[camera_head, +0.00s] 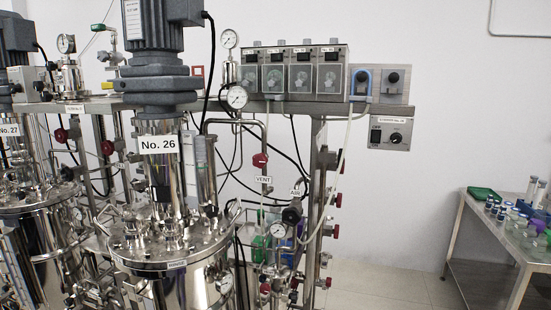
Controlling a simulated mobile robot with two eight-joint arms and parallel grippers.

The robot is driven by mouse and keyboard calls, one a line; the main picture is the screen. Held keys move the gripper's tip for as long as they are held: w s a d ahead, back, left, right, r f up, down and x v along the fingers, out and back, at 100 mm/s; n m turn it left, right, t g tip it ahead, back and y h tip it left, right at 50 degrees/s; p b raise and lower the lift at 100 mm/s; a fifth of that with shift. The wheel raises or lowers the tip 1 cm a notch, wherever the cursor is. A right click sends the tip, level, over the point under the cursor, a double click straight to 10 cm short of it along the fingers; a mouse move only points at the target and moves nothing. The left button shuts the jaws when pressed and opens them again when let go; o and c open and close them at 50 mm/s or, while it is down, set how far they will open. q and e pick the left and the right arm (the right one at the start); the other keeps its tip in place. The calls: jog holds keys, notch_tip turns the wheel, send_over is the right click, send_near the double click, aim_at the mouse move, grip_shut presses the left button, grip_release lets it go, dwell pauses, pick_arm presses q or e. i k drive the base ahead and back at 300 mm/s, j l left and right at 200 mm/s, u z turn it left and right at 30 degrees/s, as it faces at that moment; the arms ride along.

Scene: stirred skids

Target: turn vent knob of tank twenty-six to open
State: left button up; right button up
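Tank twenty-six (170,265) is a steel vessel at the centre left, with a white "No. 26" label (158,144) below its grey motor (155,60). A red knob (260,160) sits on a thin vertical pipe to the right of the tank, just above a "VENT" label (263,180). I cannot tell from its look whether it is open or closed. Neither of my grippers shows in the view.
A dark "AIR" valve (291,214) sits lower right of the vent knob. Pump boxes (290,72) and pressure gauges (237,97) are above. Tank 27 (40,235) stands left. A steel table (480,225) with bottles is far right; the floor before it is clear.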

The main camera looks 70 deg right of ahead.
aim_at(259, 161)
jog(key=k+l+z, duration=0.6)
jog(key=i+j+z, duration=0.1)
jog(key=z, duration=1.3)
